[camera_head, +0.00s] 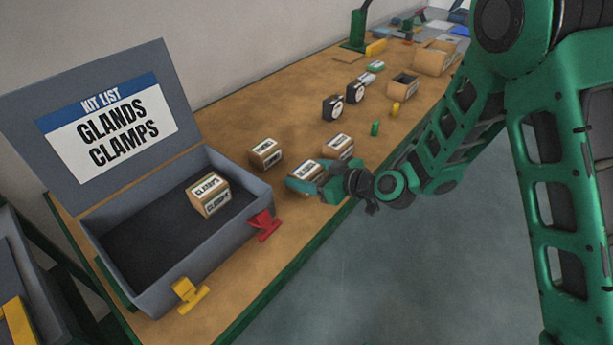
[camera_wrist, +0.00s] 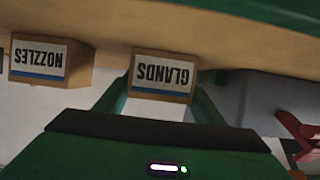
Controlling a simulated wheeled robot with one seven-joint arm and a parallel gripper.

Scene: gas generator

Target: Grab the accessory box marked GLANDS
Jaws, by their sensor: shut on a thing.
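The accessory box marked GLANDS (camera_wrist: 162,74) is a small brown carton with a white and blue label, upside down in the wrist view. My gripper (camera_wrist: 160,98) is shut on it, one finger at each side. In the head view the box (camera_head: 307,168) is at the bench's front edge, right of the grey kit case (camera_head: 262,190), with my gripper (camera_head: 304,182) around it. I cannot tell whether it still touches the bench. The open case has a lid card (camera_head: 112,127) reading KIT LIST, GLANDS, CLAMPS. A box marked CLAMPS (camera_head: 209,194) sits inside.
A box marked NOZZLES (camera_wrist: 45,62) stands close beside the held box. Red (camera_head: 264,224) and yellow (camera_head: 189,292) latches stick out from the case front. Gauges (camera_head: 333,107) and small parts stand farther back.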

